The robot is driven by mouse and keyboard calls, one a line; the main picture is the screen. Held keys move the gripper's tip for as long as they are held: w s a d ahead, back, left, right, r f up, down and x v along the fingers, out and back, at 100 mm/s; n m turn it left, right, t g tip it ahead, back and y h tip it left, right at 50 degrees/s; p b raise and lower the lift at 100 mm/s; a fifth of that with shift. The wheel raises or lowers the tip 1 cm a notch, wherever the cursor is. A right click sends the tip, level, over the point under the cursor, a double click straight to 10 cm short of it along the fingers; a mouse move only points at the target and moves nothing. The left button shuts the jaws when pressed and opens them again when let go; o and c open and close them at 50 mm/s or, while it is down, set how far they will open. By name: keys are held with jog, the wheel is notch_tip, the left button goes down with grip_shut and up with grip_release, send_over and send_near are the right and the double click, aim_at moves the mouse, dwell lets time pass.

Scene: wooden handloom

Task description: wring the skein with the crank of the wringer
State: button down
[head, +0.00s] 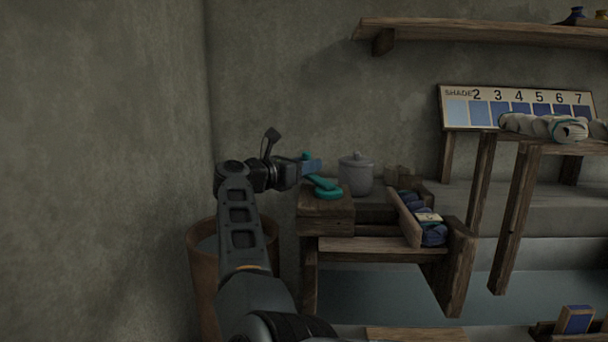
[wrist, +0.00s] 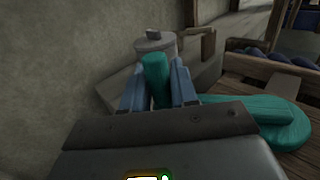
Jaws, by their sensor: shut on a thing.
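The teal crank (head: 325,188) lies on top of a wooden block at the end of a low bench. Its flat arm shows to the right in the wrist view (wrist: 275,122). My gripper (head: 310,167) is at the crank, with its blue fingers on either side of the upright teal handle (wrist: 156,80). It is shut on that handle. I cannot make out a skein at the wringer; the rest of the wringer below the crank is hidden or unclear.
A grey lidded pot (head: 356,175) stands just behind the crank, close to my gripper. A tilted wooden tray (head: 409,219) with blue bundles is to the right. A brown tub (head: 203,250) stands left, partly behind my arm. White rolls (head: 555,127) lie on a higher table.

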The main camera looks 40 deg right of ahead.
jog(key=shift+s+d+m+g+b, duration=0.25)
jog(key=shift+d+m+g+b, duration=0.3)
jog(key=shift+g+b, duration=0.35)
jog(key=shift+s+d+m+g+b, duration=0.2)
jog(key=shift+d+m+g+b, duration=0.35)
jog(key=shift+g+b, duration=0.3)
jog(key=c, duration=1)
grip_release()
jog(key=shift+a, duration=0.1)
jog(key=a, duration=0.2)
jog(key=w+a+p, duration=0.1)
jog(key=a, duration=0.4)
jog(key=shift+w+a, duration=0.15)
jog(key=shift+a, duration=0.15)
